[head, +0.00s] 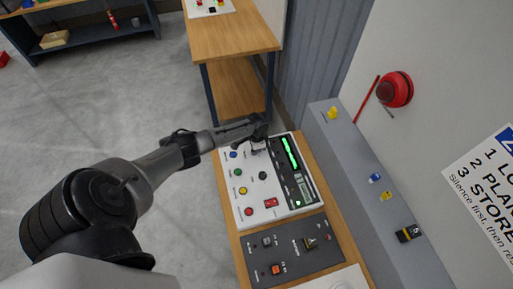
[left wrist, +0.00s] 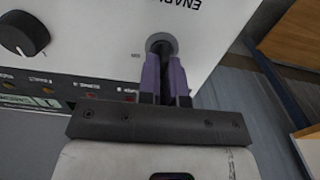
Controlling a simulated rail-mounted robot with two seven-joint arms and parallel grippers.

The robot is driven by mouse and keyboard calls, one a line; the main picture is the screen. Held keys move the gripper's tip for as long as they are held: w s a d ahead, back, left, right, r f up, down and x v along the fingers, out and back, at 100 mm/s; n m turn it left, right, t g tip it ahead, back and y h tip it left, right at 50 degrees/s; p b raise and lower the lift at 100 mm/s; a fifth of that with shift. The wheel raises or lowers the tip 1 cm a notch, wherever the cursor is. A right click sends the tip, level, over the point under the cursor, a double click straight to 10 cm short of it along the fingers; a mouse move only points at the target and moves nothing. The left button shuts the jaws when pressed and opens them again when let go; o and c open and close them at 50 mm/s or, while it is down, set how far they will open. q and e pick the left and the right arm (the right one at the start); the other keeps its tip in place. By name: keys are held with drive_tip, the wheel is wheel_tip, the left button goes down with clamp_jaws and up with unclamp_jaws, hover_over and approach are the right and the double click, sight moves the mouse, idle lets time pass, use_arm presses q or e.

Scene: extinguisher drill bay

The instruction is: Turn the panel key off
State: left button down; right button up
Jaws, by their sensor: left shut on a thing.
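The white control panel (head: 247,193) lies on a wooden bench, with coloured buttons and a lit green display. My left gripper (head: 260,143) reaches over its far end from the left. In the left wrist view, the left gripper's purple fingers (left wrist: 165,80) are shut at a round grey key switch (left wrist: 161,43) beside the lettering "ENABLE". The key itself is mostly hidden between the fingers, and its angle cannot be told. My right gripper is in neither view.
A black knob (left wrist: 22,35) sits beside the switch, apart from the fingers. A dark grey switch panel (head: 290,249) lies nearer on the bench. A grey ledge (head: 350,157) runs along the right, below a red alarm (head: 396,90). Another wooden table (head: 230,38) stands behind.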

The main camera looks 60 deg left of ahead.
use_arm(q)
drive_tip(key=c, duration=1.3)
unclamp_jaws()
drive_tip(key=shift+r, duration=6.95)
